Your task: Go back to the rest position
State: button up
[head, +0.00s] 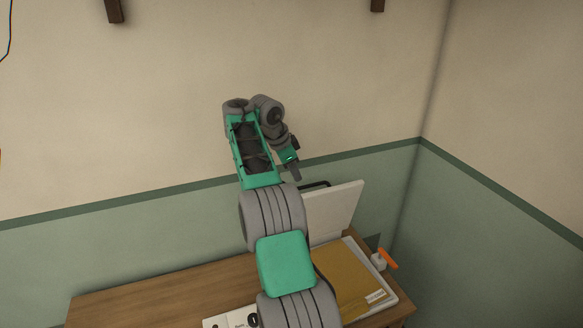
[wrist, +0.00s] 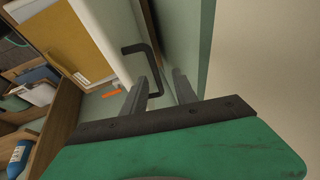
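My gripper (head: 295,174) is raised in front of the wall, above the desk, in the head view. In the wrist view its two fingers (wrist: 160,76) stand apart, with no object clearly held between them. A white upright panel (head: 335,208) stands on the desk just below and right of the gripper. A dark bent handle (head: 315,184) is at the panel's top edge. In the wrist view the handle (wrist: 139,48) shows just beyond the fingers, and one end passes behind them. I cannot tell whether they touch.
The wooden desk (head: 165,291) runs below my arm. A tan folder (head: 350,277) and a white item with an orange top (head: 388,258) are at its right. Shelves (wrist: 62,115) with a blue bottle (wrist: 19,158) show in the wrist view. Walls close off the back and right.

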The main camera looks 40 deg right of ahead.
jog(key=shift+a+r, duration=0.1)
jog(key=shift+r, duration=0.15)
jog(key=s+a+r+n+t+b, duration=0.1)
jog(key=s+a+r+n, duration=0.2)
jog(key=a+n, duration=0.35)
jog(key=s+a+r+n+t+b, duration=0.1)
jog(key=s+a+r+n, duration=0.25)
jog(key=a, duration=0.55)
jog(key=s+a+f+n+t+y+b, duration=0.1)
jog(key=s+a+f+n+y, duration=0.1)
jog(key=s+a+f+n, duration=0.3)
jog(key=s+a+f+n+y+b, duration=0.1)
jog(key=s+a+f+n+y, duration=0.2)
jog(key=s+a+f+n, duration=0.3)
jog(key=s+a+f, duration=0.3)
jog(key=s+a, duration=0.4)
jog(key=a, duration=0.2)
jog(key=shift+s+a+n+t, duration=0.2)
jog(key=shift+a+n+t, duration=0.1)
jog(key=shift+a+t, duration=0.1)
